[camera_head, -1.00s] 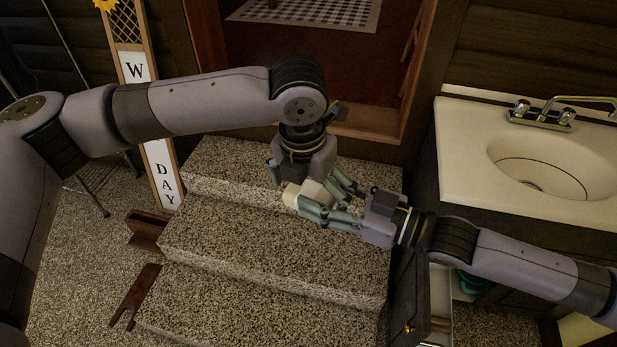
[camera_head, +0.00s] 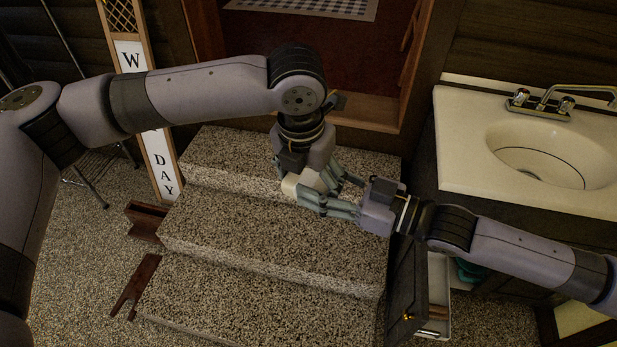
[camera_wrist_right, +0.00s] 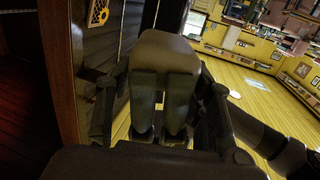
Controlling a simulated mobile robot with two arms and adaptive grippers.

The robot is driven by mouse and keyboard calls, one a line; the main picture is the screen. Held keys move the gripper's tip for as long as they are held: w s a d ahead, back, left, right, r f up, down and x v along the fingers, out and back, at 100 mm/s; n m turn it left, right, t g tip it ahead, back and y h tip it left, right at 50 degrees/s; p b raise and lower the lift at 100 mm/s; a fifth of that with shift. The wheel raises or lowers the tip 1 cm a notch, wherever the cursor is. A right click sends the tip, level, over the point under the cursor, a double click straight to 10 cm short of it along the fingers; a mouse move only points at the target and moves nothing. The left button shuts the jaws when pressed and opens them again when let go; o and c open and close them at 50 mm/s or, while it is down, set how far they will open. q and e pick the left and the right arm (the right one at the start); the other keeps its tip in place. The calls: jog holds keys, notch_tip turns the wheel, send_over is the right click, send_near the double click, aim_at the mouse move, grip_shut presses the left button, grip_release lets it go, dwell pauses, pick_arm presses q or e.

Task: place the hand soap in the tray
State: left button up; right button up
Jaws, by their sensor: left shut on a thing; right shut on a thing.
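A cream block, which looks like the hand soap (camera_head: 290,187), is held between my two grippers above the stone steps. My left gripper (camera_head: 312,183) reaches down from above and is shut on it. My right gripper (camera_head: 304,195) comes in from the right and is also shut on it. The fingers overlap and hide much of the soap. In the right wrist view the soap (camera_wrist_right: 166,52) sits at the ends of the two right finger pads. A pale tray-like container (camera_head: 437,300) shows partly beside the open cabinet door; I cannot tell if it is the tray.
Speckled stone steps (camera_head: 250,232) lie under the grippers. A sink counter (camera_head: 458,150) stands at the right, with a dark open door (camera_head: 405,290) below it. A tall lettered sign (camera_head: 158,165) and a rusty metal piece (camera_head: 135,285) are at the left.

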jog(key=o, duration=1.3)
jog(key=shift+d, duration=0.1)
